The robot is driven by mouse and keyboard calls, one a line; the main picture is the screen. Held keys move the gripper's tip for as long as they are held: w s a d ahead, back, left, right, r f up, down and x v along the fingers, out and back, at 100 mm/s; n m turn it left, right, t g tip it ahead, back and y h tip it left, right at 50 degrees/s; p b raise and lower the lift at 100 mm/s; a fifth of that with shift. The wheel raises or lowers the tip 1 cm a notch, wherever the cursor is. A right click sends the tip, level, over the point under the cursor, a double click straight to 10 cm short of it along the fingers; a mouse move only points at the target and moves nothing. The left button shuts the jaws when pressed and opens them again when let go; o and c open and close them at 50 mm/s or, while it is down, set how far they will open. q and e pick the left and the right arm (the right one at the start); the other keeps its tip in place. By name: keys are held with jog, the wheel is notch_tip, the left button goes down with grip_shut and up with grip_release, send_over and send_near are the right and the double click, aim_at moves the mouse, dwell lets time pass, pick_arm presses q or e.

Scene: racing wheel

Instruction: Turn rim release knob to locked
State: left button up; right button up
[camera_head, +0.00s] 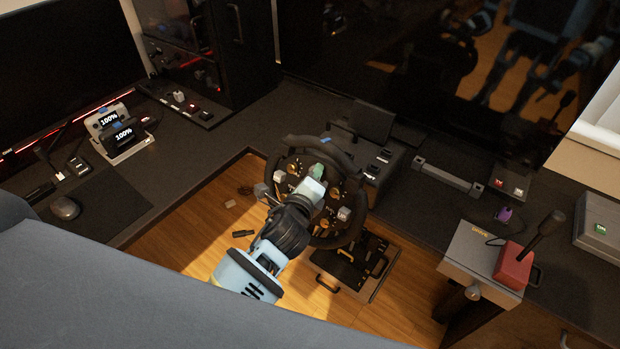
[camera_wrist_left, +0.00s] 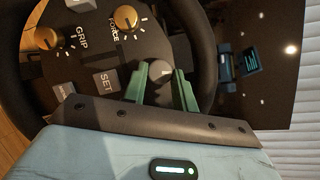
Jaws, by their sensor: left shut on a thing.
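The racing wheel (camera_head: 352,187) has a black rim and a dark face with brass knobs and grey buttons. My left gripper (camera_head: 317,171) reaches its upper middle from the front. In the left wrist view, the green fingers of my left gripper (camera_wrist_left: 162,82) are shut on a small grey round knob (camera_wrist_left: 159,70) on the wheel face. I take it as the rim release knob; no label for it is readable. Brass knobs marked GRIP (camera_wrist_left: 48,38) and FORCE (camera_wrist_left: 126,18) sit beside it. In the head view the gripper hides the grey knob. My right gripper is not in view.
The dark desk (camera_head: 215,147) curves around the wheel. A shifter box (camera_head: 470,262) with a red-based lever (camera_head: 514,265) stands at right. Pedals (camera_head: 360,263) lie on the wooden floor below. A large dark screen (camera_head: 430,70) stands behind. A mouse (camera_head: 65,208) is at left.

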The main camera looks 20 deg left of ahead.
pick_arm(q)
jog(key=shift+r+n+g+y, duration=0.1)
jog(key=shift+n+g+y, duration=0.2)
jog(key=shift+n, duration=0.8)
jog(key=o, duration=1)
jog(key=shift+c, duration=0.2)
jog(key=v, duration=0.7)
jog(key=shift+s+r, duration=0.15)
jog(key=shift+s, duration=0.2)
